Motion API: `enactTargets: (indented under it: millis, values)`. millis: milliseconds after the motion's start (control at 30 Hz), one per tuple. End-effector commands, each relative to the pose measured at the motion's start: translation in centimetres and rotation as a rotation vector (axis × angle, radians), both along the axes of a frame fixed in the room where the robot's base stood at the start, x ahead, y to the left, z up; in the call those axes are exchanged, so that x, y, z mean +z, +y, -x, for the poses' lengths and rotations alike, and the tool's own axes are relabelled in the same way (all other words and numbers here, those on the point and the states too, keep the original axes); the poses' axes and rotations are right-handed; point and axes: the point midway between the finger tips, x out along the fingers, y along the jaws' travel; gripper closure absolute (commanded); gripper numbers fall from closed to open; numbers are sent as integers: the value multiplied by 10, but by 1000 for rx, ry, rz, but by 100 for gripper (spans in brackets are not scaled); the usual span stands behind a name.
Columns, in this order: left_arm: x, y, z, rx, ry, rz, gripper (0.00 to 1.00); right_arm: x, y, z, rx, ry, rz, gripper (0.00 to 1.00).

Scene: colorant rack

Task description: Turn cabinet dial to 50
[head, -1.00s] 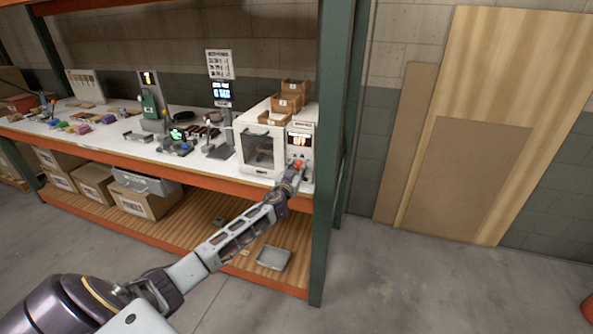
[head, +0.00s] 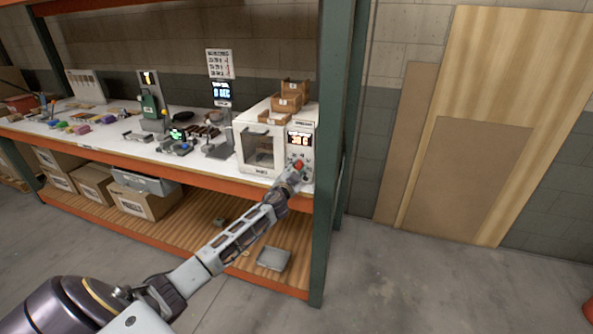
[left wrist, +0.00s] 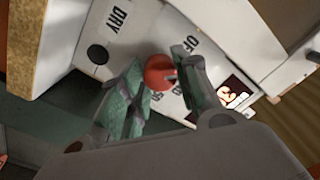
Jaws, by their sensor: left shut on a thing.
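The white cabinet (head: 262,152) stands at the right end of the rack's upper shelf, with a dark window in its door. Its lit display (head: 299,139) shows digits that look like 36 or 38, too small to be sure; part of it also shows in the left wrist view (left wrist: 233,95). The red dial (left wrist: 159,73) is on the panel below the display. My left gripper (left wrist: 162,82) is shut on the dial, with one green-grey finger on each side of it. In the head view my left gripper (head: 295,170) reaches the panel from below. My right gripper is not seen.
Small brown bins (head: 290,99) sit on top of the cabinet. A green rack post (head: 331,170) stands just right of it. A dark stand (head: 221,148) is to its left. A grey tray (head: 273,258) lies on the lower shelf.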

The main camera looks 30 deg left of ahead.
Motion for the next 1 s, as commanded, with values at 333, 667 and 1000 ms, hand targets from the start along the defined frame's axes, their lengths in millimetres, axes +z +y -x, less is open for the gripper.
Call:
enactTargets:
  millis: [333, 667, 1000]
  values:
    - [1, -1, 0, -2, 61, -257, 92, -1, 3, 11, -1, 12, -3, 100]
    - [1, 0, 0, -1, 127, -534, 92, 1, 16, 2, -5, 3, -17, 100]
    - [0, 0, 0, -2, 204, -846, 92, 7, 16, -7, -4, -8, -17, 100]
